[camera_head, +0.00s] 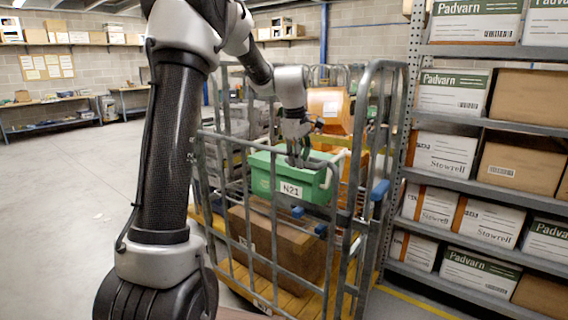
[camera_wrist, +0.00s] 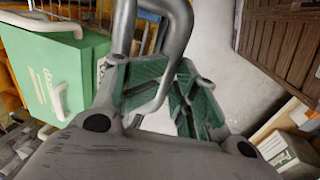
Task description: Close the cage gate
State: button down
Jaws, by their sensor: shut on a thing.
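The cage (camera_head: 383,90) is a grey tubular roll cage on a yellow base. Its barred gate (camera_head: 243,252) spans the side facing me, in front of the load. I cannot tell whether the gate meets the cage post on the right. My gripper (camera_head: 298,160) is at the gate's upper part, over the green crate in this picture. In the wrist view, the green-padded fingers of my gripper (camera_wrist: 168,88) are shut around a bent grey tube (camera_wrist: 177,58), which looks like part of the gate. The fingers hide part of the tube.
A green crate (camera_head: 262,171) labelled N21 sits inside the cage above a brown carton (camera_head: 270,238). An orange bin (camera_head: 330,108) is behind. Blue fittings (camera_head: 380,190) are on the right post. Racking with cartons (camera_head: 452,91) stands close on the right. The left floor (camera_head: 70,190) is clear.

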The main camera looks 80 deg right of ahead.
jog(key=shift+s+d+f, duration=0.15)
jog(key=shift+s+d, duration=0.05)
jog(key=shift+d, duration=0.25)
jog(key=c, duration=1.5)
grip_release()
jog(key=shift+s, duration=0.1)
jog(key=shift+o, duration=1)
jog(key=shift+s+d+f, duration=0.1)
jog(key=shift+d, duration=0.1)
jog(key=v, duration=1.2)
